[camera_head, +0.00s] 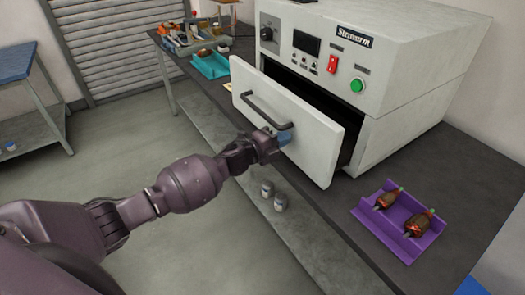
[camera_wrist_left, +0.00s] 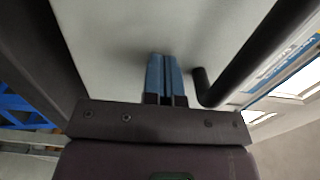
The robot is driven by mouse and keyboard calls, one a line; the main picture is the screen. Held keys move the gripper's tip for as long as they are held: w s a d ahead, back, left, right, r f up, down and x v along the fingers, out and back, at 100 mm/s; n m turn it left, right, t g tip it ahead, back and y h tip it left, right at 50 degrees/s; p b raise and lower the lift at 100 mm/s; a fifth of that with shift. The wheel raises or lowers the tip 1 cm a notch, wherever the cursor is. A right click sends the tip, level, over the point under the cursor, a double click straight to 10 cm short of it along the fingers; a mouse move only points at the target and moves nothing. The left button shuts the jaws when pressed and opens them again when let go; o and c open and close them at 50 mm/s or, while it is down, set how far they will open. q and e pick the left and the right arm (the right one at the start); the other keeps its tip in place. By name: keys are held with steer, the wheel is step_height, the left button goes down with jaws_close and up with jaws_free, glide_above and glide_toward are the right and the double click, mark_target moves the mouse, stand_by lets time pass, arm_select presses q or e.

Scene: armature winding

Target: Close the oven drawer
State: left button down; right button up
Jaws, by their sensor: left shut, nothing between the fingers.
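The oven (camera_head: 375,55) is a large pale grey box on the dark bench, with a knob, a display, a red switch and a green button. Its drawer (camera_head: 290,115) stands pulled out, with a dark gap behind the white front panel. A dark bar handle (camera_head: 262,112) is on the panel; it also shows in the left wrist view (camera_wrist_left: 245,60). My left gripper (camera_head: 284,138) is at the panel's outer face, just below the handle's right end. In the left wrist view its blue fingers (camera_wrist_left: 165,75) are together, empty, pointing at the panel beside the handle. Contact is unclear. My right gripper is out of view.
A purple tray (camera_head: 405,250) with two copper-wound armatures stands on the bench (camera_head: 455,165) at right. Two small grey cylinders (camera_head: 273,195) are on the lower shelf. A teal tray (camera_head: 210,65) and small items are at the back left. Open floor lies left.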

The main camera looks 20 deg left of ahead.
arm_select(q)
steer(key=b+x, duration=0.1)
steer(key=x, duration=0.3)
steer(key=b+x, duration=0.2)
steer(key=x, duration=0.3)
steer(key=shift+w+f, duration=0.1)
steer(key=shift+f, duration=0.1)
steer(key=shift+w+d, duration=0.2)
steer(key=shift+r, duration=0.35)
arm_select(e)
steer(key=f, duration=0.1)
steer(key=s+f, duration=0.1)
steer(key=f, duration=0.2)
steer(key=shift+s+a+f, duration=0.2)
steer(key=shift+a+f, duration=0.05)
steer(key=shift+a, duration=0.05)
arm_select(q)
steer(key=shift+r, duration=0.15)
